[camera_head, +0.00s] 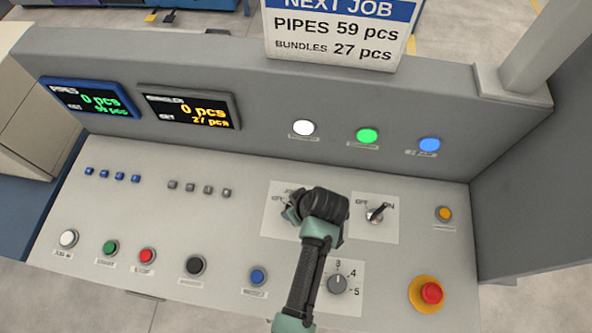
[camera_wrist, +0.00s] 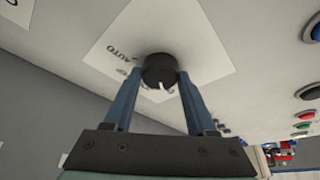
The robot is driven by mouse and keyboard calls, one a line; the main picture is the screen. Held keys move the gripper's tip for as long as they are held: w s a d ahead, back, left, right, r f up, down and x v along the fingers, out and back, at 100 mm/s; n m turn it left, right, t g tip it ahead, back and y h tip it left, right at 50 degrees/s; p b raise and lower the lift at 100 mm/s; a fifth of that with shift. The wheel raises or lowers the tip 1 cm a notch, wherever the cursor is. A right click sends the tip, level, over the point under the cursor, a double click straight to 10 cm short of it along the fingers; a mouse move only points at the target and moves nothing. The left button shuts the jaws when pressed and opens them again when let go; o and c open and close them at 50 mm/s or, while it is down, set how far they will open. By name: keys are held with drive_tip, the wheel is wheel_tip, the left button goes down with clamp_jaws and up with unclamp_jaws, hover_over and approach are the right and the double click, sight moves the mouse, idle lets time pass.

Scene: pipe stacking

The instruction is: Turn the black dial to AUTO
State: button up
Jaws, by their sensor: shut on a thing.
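The black dial (camera_wrist: 158,70) sits on a white label plate in the wrist view, with a white pointer mark facing the bottom of the picture. The word AUTO (camera_wrist: 124,56) is printed upside down to the upper left of the dial, and the pointer is not on it. Other lettering by the dial is partly hidden. My gripper (camera_wrist: 158,80) has one blue finger on each side of the dial and is shut on it. In the head view my gripper (camera_head: 293,209) covers the dial, and only part of its white plate (camera_head: 279,229) shows.
An OFF/ON switch (camera_head: 376,213) stands just right of my gripper, and a numbered dial (camera_head: 338,284) is close below. A red emergency button (camera_head: 431,293) is at the lower right. Several push buttons are to the left. The sloping panel rises to a wall with displays and lamps.

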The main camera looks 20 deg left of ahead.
drive_tip(key=m+p, duration=0.1)
drive_tip(key=m, duration=0.2)
drive_tip(key=m+t+h+p, duration=0.1)
drive_tip(key=m, duration=0.1)
drive_tip(key=shift+s+a+r+m+t+h, duration=0.1)
drive_tip(key=shift+s+a+m+t+h, duration=0.05)
drive_tip(key=shift+m+t+h, duration=0.2)
drive_tip(key=m+h, duration=0.1)
drive_tip(key=m, duration=0.1)
drive_tip(key=m+h, duration=0.1)
drive_tip(key=m, duration=0.2)
drive_tip(key=shift+a+m+t+p, duration=0.15)
drive_tip(key=shift+m+t+p, duration=0.1)
drive_tip(key=shift+t+p, duration=0.1)
drive_tip(key=m+h+b, duration=0.1)
drive_tip(key=m, duration=0.2)
drive_tip(key=m+h+b, duration=0.1)
drive_tip(key=m, duration=0.2)
drive_tip(key=shift+a+f+m+b, duration=0.15)
drive_tip(key=shift+f+m+b, duration=0.05)
drive_tip(key=shift+m+b, duration=0.1)
drive_tip(key=m+g+h+b, duration=0.1)
drive_tip(key=m, duration=0.2)
drive_tip(key=m+g+h+b, duration=0.1)
drive_tip(key=m+b, duration=0.1)
drive_tip(key=shift+a+m, duration=0.1)
drive_tip(key=shift+m, duration=0.3)
drive_tip(key=shift+r, duration=0.1)
drive_tip(key=o, duration=1.4)
